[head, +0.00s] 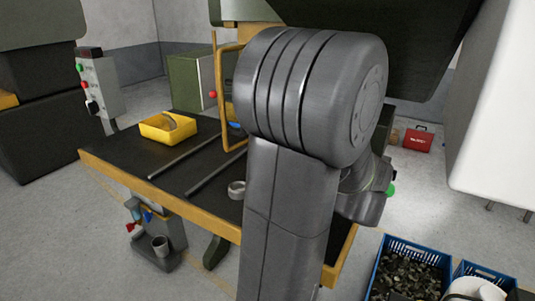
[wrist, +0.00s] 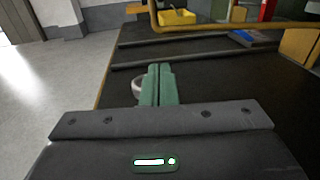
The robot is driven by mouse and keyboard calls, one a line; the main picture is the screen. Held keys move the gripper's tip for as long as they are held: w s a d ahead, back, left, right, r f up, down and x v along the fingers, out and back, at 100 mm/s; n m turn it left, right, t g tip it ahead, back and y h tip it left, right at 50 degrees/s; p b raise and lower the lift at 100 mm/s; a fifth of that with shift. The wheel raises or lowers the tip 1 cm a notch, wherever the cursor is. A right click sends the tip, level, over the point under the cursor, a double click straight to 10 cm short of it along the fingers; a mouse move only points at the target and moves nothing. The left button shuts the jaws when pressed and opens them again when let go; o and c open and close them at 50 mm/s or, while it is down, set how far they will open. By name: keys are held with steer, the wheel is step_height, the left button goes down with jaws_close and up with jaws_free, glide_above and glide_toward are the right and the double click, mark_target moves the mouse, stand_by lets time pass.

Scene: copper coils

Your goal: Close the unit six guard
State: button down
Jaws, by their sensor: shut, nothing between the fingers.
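A yellow tubular frame (head: 217,95), which looks like the guard, stands over the bench under the dark green machine head. My arm hides its right part in the head view. In the wrist view a yellow bar (wrist: 225,22), which looks like part of it, runs across the top, bending up at its left end. No unit number is readable. My gripper (wrist: 159,72) shows in the wrist view with its green fingers shut together and empty. It is over the dark bench top, apart from the bar. In the head view my arm hides the gripper.
The dark bench (head: 100,162) has a yellow edge. It carries a yellow bin (head: 155,133), two dark rails (head: 185,157) and a grey ring (head: 236,188). A control post (head: 97,85) stands left. Blue crates (head: 408,245) sit at lower right. Floor left is clear.

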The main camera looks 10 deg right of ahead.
mark_target(233, 149)
steer(key=shift+w+d+r, duration=0.15)
steer(key=shift+w+d, duration=0.1)
steer(key=shift+d, duration=0.25)
steer(key=p+x, duration=0.2)
steer(key=x, duration=1.2)
steer(key=shift+a+r, duration=0.1)
steer(key=shift+r, duration=0.05)
